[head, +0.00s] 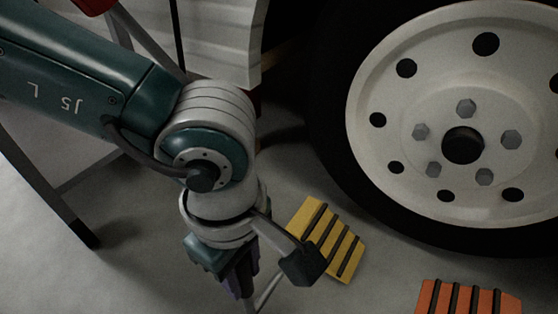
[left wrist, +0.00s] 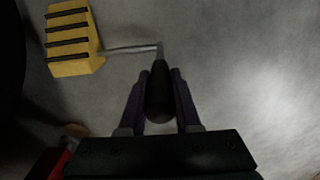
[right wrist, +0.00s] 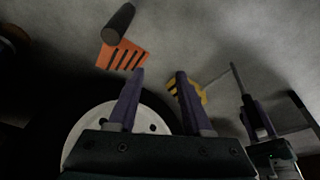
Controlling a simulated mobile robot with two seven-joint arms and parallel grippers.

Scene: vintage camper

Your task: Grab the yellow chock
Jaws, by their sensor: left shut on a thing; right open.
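The yellow chock (head: 326,239) has dark ribs and sits on the floor side of the wheel's lower left in the head view. It also shows at the upper left of the left wrist view (left wrist: 74,40) and in the right wrist view (right wrist: 187,92). A thin metal rod joins it to a dark grip (left wrist: 158,98). My left gripper (head: 241,282) is shut on this grip, with one finger on each side of it. Whether the chock touches the floor is unclear. My right gripper (right wrist: 160,74) is open, with nothing between its fingers.
An orange chock (head: 468,298) lies at the lower right, partly cut off; its dark grip (right wrist: 119,22) shows in the right wrist view. The big wheel (head: 430,170) stands close behind the chocks. Grey metal legs are at the left.

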